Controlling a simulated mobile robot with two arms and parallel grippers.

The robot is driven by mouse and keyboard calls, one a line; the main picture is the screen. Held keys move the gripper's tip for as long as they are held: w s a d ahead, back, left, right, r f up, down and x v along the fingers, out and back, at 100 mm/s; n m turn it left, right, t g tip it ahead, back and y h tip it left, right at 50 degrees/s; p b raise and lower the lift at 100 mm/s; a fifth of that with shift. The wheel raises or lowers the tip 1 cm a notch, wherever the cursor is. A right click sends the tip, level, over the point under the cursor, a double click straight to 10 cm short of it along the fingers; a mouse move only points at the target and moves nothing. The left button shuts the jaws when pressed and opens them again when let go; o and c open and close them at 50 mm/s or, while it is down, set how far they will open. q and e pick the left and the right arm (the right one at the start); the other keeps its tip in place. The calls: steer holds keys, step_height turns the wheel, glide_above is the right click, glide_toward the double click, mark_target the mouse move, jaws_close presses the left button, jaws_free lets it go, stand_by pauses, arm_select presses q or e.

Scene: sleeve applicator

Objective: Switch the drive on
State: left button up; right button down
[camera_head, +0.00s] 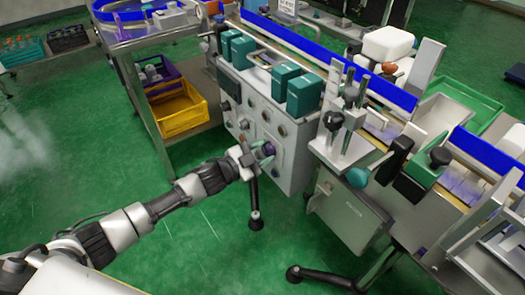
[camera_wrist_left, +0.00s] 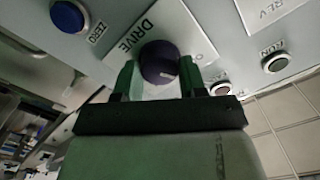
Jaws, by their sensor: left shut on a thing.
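The drive knob (camera_wrist_left: 159,62) is a dark purple rotary knob on a pale plate (camera_wrist_left: 187,35) marked DRIVE, on the front panel of the machine. In the head view the knob (camera_head: 268,149) shows small at the end of my left arm. My left gripper (camera_wrist_left: 160,80) has its two green fingers on either side of the knob, shut on it. A "0" mark shows on the plate to the right of the knob; the knob's pointer position I cannot make out. My right gripper is in neither view.
In the head view, a shelf with a yellow crate (camera_head: 176,110) stands left of the panel. A machine leg (camera_head: 255,205) stands below the gripper.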

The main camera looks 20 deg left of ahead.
arm_select(q)
steer(key=m, duration=0.3)
steer(key=shift+f, duration=0.1)
steer(key=shift+s+m, duration=0.1)
steer(key=shift+m, duration=0.7)
steer(key=shift+f+m, duration=0.1)
steer(key=shift+m, duration=1.3)
steer(key=shift+m+b, duration=0.45)
steer(key=shift+m, duration=0.45)
steer(key=shift+f+m, duration=0.1)
steer(key=shift+m, duration=0.8)
steer(key=shift+m+b, duration=0.7)
steer(key=shift+m, duration=1.1)
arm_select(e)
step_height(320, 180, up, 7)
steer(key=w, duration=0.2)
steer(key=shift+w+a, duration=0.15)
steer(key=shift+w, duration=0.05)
